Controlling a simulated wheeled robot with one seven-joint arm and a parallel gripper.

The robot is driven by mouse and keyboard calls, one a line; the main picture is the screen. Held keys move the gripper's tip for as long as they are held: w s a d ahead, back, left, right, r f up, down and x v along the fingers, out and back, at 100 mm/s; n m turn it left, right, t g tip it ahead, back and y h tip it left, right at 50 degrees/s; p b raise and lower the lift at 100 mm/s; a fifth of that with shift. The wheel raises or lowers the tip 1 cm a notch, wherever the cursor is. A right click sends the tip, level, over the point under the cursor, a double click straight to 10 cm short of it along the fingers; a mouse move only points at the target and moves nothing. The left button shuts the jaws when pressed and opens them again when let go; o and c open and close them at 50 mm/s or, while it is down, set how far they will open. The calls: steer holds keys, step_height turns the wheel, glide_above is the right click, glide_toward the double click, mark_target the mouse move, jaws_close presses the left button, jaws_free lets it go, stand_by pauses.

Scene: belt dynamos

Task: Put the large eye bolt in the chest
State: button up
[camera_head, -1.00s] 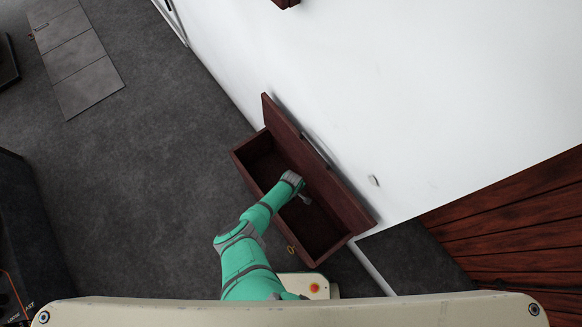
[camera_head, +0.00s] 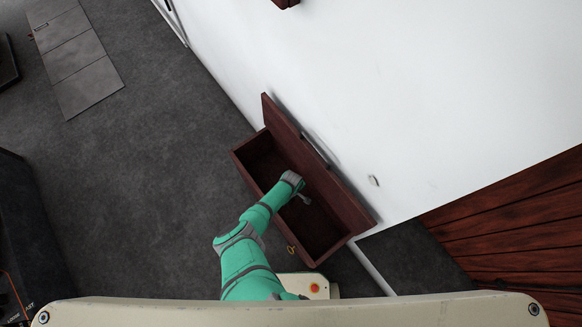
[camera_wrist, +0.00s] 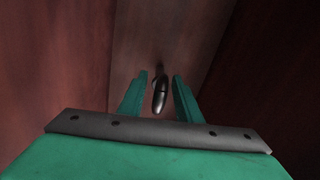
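The chest (camera_head: 243,160) is a dark red-brown wooden box by the white wall, its lid (camera_head: 283,133) raised. My arm reaches over its near side, with the end of my arm above the chest's interior. In the wrist view, my gripper (camera_wrist: 161,77) is open, its two green fingers apart. The large eye bolt (camera_wrist: 160,94), dark and shiny, shows between the fingers, with a gap visible on each side. Whether it rests on the chest's floor is hard to tell.
The chest's brown inner walls (camera_wrist: 65,50) rise close on both sides of my gripper. Grey floor (camera_head: 150,190) lies free to the left. Wooden planks (camera_head: 520,220) are at the right. A small light fitting (camera_head: 374,181) is on the wall.

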step_height(320, 180, up, 11)
steer(key=shift+r, duration=0.7)
stand_by(0.4)
